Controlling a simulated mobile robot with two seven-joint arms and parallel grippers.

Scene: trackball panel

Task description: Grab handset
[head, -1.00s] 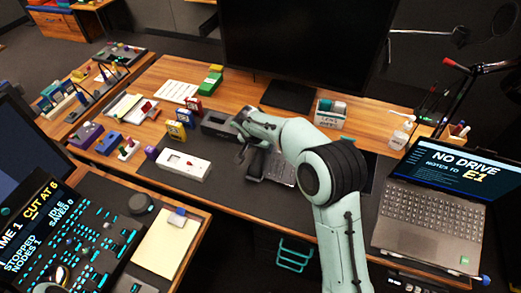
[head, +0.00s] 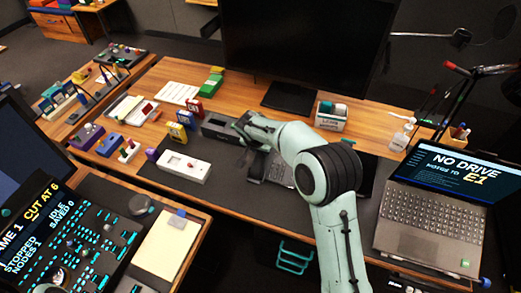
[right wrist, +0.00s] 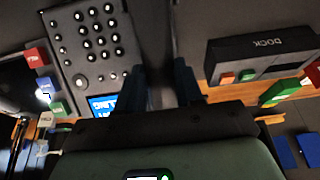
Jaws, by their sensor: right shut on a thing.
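The handset (head: 257,165) looks like a dark bar at the left side of a keypad phone base on the desk, and my right arm hides part of it. My right gripper (head: 246,146) is at the handset and shut on it. In the right wrist view the two dark fingers of the right gripper (right wrist: 160,88) stand either side of a dark, poorly lit strip. The phone base (right wrist: 92,42) shows round keys and a blue screen beside the fingers. Whether the handset is clear of its base cannot be told. My left gripper is not in view.
A black dock (head: 220,127) lies left of the gripper; its label shows in the right wrist view (right wrist: 262,50). A white device (head: 183,166) lies nearer. A monitor (head: 300,45) stands behind, and a laptop (head: 432,205) at right. Small colored blocks stand at left.

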